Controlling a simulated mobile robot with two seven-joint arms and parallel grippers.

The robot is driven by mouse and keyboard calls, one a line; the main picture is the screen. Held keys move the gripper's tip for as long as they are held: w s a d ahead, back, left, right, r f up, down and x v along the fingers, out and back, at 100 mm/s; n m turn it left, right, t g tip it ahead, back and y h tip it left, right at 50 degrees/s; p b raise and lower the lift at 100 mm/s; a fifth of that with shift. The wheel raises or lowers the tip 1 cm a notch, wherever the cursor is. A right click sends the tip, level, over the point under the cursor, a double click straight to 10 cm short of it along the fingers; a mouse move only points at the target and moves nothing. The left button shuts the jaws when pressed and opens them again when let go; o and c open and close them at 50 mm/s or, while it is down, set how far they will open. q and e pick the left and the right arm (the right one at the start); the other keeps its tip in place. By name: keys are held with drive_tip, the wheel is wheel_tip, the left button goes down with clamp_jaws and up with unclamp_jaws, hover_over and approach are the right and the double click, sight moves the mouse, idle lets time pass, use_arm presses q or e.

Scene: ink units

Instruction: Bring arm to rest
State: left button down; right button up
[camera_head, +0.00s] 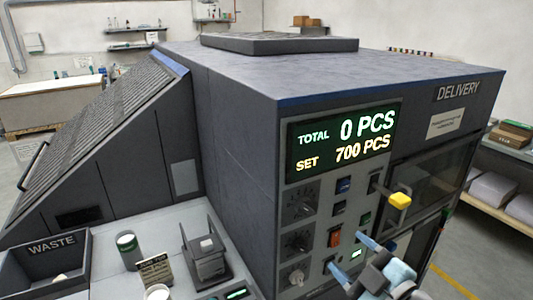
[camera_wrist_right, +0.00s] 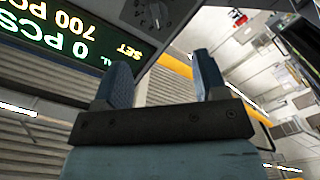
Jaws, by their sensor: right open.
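My right gripper (camera_head: 350,254) is at the lower right of the head view, in front of the control panel (camera_head: 300,215) of a dark grey machine. Its two blue-padded fingers are apart with nothing between them. In the right wrist view the same gripper (camera_wrist_right: 162,72) shows both fingers spread and empty, with the machine's display (camera_wrist_right: 60,40) beyond them at the upper left. I cannot tell whether a fingertip touches the panel's lower switches. My left gripper is in neither view.
A waste bin (camera_head: 88,243), a can (camera_head: 128,250) and a small grey device (camera_head: 207,262) stand at the lower left.

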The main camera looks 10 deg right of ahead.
wheel_tip(320, 180, down, 21)
drive_tip(key=s+m+g+h, duration=0.2)
drive_tip(key=m+g, duration=0.1)
drive_tip(key=m, duration=0.3)
drive_tip(key=s+f+m+g, duration=0.1)
drive_tip(key=s+f+m, duration=0.1)
drive_tip(key=s+f, duration=0.3)
drive_tip(key=s+f+m+g, duration=0.1)
drive_tip(key=s+f, duration=0.4)
drive_tip(key=f, duration=0.5)
drive_tip(key=shift+a+f+m+g+h, duration=0.25)
drive_tip(key=shift+a+m+g+h, duration=0.15)
drive_tip(key=shift+a, duration=0.05)
drive_tip(key=shift+o, duration=0.2)
